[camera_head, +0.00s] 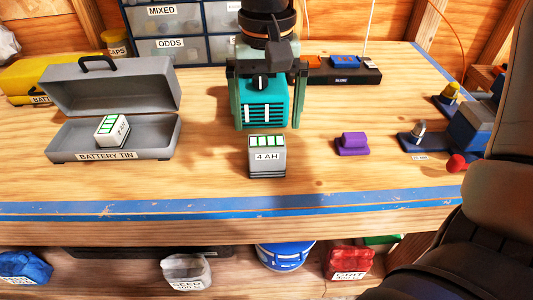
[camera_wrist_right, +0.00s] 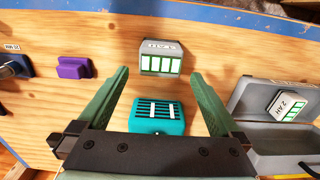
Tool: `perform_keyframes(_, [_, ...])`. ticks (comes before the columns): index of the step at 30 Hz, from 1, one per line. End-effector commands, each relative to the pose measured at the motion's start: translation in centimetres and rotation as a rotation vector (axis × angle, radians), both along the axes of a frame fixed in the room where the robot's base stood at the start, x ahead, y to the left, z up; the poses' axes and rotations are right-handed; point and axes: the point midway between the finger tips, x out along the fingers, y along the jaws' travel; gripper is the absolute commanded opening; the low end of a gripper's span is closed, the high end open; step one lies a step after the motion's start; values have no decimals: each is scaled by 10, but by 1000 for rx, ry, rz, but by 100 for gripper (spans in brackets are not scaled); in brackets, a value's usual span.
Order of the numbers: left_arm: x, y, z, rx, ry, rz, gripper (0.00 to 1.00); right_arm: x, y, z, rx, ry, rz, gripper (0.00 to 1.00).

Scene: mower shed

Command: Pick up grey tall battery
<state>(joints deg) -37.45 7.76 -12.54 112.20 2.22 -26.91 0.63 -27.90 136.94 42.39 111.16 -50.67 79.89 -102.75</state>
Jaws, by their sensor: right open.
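A grey tall battery (camera_head: 267,162) labelled 4 AH stands upright on the bench, with green and white bars on its top. It also shows in the right wrist view (camera_wrist_right: 161,48), just past the fingertips. My right gripper (camera_head: 268,125) points down over the bench behind the battery. Its green fingers are open and empty in the right wrist view (camera_wrist_right: 159,73), apart from the battery. A teal ribbed block (camera_head: 264,104) stands behind the battery and shows between the fingers. My left gripper is not in view.
An open grey battery tin (camera_head: 65,146) at left holds a grey 2 AH battery (camera_head: 112,131). A purple block (camera_head: 352,143) stands to the right. A black charger strip (camera_head: 345,76) and drawers (camera_head: 180,48) are behind. The bench front is clear.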

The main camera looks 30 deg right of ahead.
Motion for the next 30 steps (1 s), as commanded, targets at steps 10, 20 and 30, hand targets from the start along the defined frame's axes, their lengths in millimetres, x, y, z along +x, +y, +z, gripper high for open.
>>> perform_keyframes(10, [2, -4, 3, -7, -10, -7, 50, -1, 0, -36, 1, 3, -1, 100])
perform_keyframes(20, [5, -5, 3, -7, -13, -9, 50, -2, 2, -76, 0, 0, -1, 100])
perform_keyframes(30, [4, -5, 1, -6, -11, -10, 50, -2, 2, -77, 0, -1, -1, 88])
